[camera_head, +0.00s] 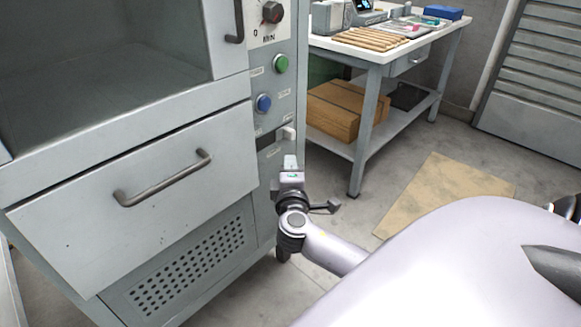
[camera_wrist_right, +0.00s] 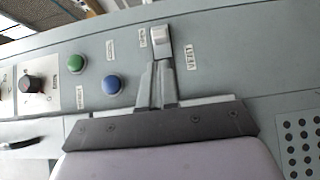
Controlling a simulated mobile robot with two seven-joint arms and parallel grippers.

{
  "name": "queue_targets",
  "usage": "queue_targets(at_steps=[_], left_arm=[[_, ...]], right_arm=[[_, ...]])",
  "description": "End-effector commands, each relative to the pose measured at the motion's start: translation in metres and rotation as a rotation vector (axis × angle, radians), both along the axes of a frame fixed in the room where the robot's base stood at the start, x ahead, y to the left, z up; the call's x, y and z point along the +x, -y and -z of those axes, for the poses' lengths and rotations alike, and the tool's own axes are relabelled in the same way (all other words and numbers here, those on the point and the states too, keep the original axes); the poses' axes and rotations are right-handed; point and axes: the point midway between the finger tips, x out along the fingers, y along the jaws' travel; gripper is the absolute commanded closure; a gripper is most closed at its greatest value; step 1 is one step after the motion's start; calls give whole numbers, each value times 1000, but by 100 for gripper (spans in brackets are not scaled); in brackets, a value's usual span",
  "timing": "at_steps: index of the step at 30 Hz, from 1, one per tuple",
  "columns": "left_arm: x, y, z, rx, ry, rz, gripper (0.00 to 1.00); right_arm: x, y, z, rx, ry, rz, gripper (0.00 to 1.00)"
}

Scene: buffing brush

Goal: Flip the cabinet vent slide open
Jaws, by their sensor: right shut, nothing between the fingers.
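The grey cabinet (camera_head: 190,215) stands at the left in the head view. Its vent slide (camera_head: 287,133) is a small light knob on the narrow control panel, below the blue button. In the right wrist view the vent slide (camera_wrist_right: 161,42) is a pale block between two small labels. My right gripper (camera_head: 290,164) is just below the slide in the head view. In the right wrist view its fingers (camera_wrist_right: 158,72) are together and empty, with their tips close to the slide. I cannot tell whether they touch it. My left gripper is not in view.
Green (camera_head: 280,63) and blue (camera_head: 263,103) buttons and a dial (camera_head: 272,12) sit above the slide. A drawer handle (camera_head: 163,180) juts out at the left. A flat tan sheet (camera_head: 440,195) lies on the floor.

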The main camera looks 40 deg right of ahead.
Motion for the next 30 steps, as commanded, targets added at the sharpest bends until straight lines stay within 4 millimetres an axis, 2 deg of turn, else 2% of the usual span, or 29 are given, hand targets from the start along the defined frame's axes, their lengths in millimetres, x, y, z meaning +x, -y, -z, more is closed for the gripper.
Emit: queue_targets(at_steps=[25, 28, 30], left_arm=[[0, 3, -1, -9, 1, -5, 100], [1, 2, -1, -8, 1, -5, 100], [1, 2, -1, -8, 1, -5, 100]], right_arm=[[1, 1, 1, 2, -1, -2, 100], [-3, -4, 13, 43, -19, -21, 100], [-10, -15, 32, 120, -48, -56, 100]])
